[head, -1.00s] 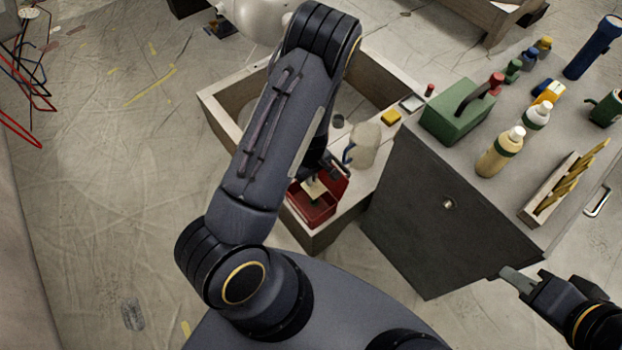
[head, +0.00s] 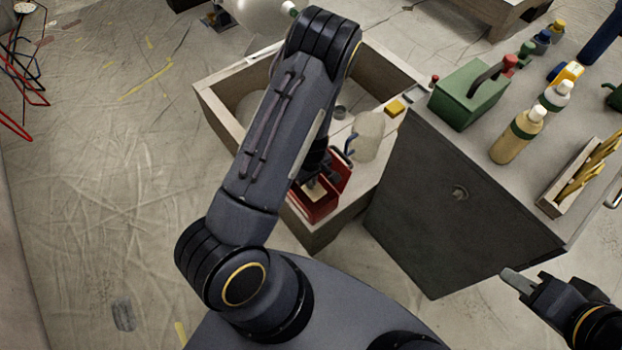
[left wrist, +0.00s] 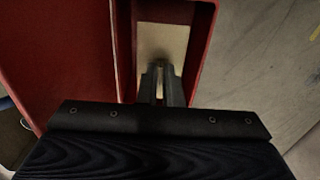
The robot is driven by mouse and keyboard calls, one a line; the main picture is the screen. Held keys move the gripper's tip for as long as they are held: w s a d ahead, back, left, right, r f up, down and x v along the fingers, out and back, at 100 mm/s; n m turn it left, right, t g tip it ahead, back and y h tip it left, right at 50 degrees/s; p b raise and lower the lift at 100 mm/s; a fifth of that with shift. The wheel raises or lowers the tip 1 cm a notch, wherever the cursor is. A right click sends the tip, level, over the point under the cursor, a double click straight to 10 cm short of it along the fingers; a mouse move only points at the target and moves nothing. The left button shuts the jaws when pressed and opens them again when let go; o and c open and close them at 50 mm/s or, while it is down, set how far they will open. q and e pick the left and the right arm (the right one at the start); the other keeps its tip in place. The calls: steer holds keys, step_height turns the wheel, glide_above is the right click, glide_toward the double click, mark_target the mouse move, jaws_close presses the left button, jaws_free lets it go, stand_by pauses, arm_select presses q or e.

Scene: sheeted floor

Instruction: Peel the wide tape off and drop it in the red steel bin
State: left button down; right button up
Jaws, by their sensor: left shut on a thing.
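The red steel bin (head: 308,209) stands at the near corner of the wooden box-like unit, and its red walls fill the left and top of the left wrist view (left wrist: 60,50). My left gripper (head: 318,182) points down into the bin opening. It is shut on a flat cream piece, which looks like the wide tape (head: 317,191). In the left wrist view the tape (left wrist: 162,42) lies between the bin walls, with the fingers (left wrist: 162,80) closed at its lower edge. Whether it touches the bin floor is unclear. My right gripper (head: 518,282) is at the lower right, away from the bin.
A dark grey cabinet (head: 450,220) stands right of the bin, with a green toolbox (head: 468,95), bottles (head: 518,135) and a tray of yellow-handled tools (head: 580,178) on top. A whitish jug-like thing (head: 366,137) is close behind the bin.

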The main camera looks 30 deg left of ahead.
arm_select(q)
steer(key=c, duration=1.5)
jaws_free()
steer(key=shift+r, duration=0.1)
step_height(320, 180, up, 7)
steer(key=p, duration=0.2)
steer(key=shift+p, duration=0.4)
steer(key=shift+r, duration=0.35)
